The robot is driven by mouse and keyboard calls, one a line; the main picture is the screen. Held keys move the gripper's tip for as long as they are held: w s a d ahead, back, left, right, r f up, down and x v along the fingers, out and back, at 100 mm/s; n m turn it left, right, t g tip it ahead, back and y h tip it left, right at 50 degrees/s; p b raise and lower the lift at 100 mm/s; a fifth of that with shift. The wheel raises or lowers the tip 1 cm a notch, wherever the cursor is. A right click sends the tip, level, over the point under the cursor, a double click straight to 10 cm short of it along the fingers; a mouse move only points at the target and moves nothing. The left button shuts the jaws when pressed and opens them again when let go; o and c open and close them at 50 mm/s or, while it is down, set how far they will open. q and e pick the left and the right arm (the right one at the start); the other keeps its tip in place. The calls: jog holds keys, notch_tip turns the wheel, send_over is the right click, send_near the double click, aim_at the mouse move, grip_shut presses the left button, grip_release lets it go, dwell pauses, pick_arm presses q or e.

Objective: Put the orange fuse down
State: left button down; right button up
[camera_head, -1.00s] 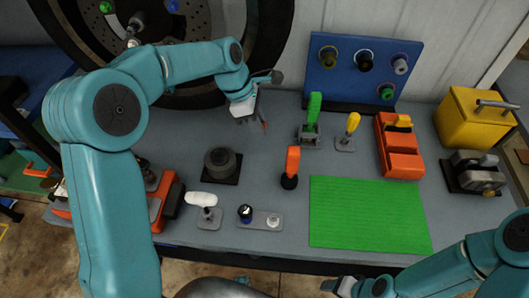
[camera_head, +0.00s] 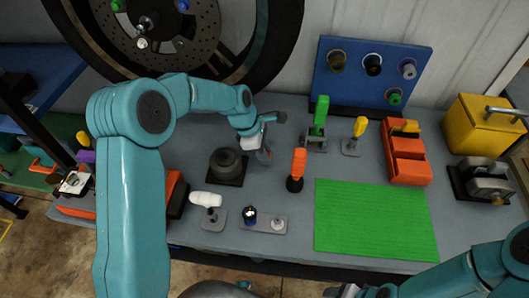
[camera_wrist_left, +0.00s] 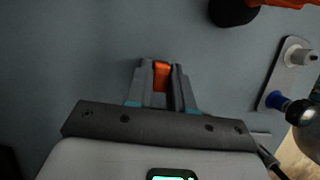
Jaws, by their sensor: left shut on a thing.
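The orange fuse (camera_wrist_left: 161,75) is between the fingertips of my left gripper (camera_wrist_left: 160,85) in the left wrist view. The gripper is shut on it, and the fingers hide most of it. In the head view my left gripper (camera_head: 264,155) points down over the grey table, between the dark round base and the orange-handled lever; whether the fuse touches the table I cannot tell. My right gripper (camera_head: 343,291) shows only in part at the bottom edge, and its fingers are not clear.
A dark round base (camera_head: 226,164) stands left of my left gripper. An orange-handled lever (camera_head: 298,165) stands to its right, green (camera_head: 320,115) and yellow (camera_head: 359,128) levers farther back. The green mat (camera_head: 375,220) is bare. A plate with knobs (camera_head: 263,223) lies at the front.

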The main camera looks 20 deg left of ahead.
pick_arm(q)
jog(key=shift+f, duration=0.2)
jog(key=c, duration=1)
grip_release()
jog(key=shift+w, duration=0.1)
jog(key=shift+r, duration=0.2)
jog(key=shift+a+r, duration=0.15)
jog(key=shift+r, duration=0.2)
jog(key=p+v, duration=0.1)
jog(key=v, duration=1)
jog(key=shift+r, duration=0.1)
